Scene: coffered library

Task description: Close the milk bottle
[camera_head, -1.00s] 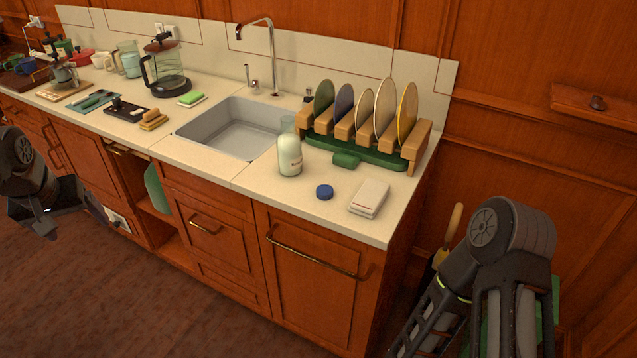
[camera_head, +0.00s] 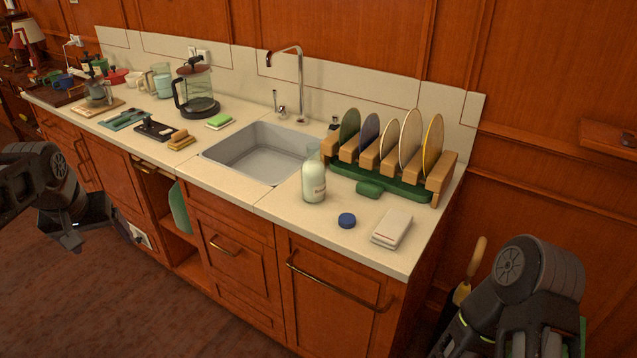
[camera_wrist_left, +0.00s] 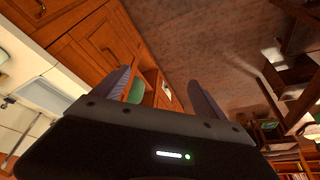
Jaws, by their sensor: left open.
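The milk bottle (camera_head: 314,186) stands upright on the counter in the head view, right of the sink's front corner, with no cap on its top. A round blue cap (camera_head: 347,220) lies on the counter just right of the bottle and nearer the front edge. My left gripper (camera_head: 92,238) is at the left, in front of the cabinets and well away from both. In the left wrist view its fingers (camera_wrist_left: 158,90) are apart with nothing between them. My right arm shows at the lower right; its gripper is out of frame.
A folded white cloth (camera_head: 392,229) lies right of the cap. A dish rack (camera_head: 440,178) with several plates stands behind. The sink (camera_head: 225,150) is left of the bottle. A glass coffee maker (camera_head: 197,90) and sponges stand farther left. The counter around the cap is clear.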

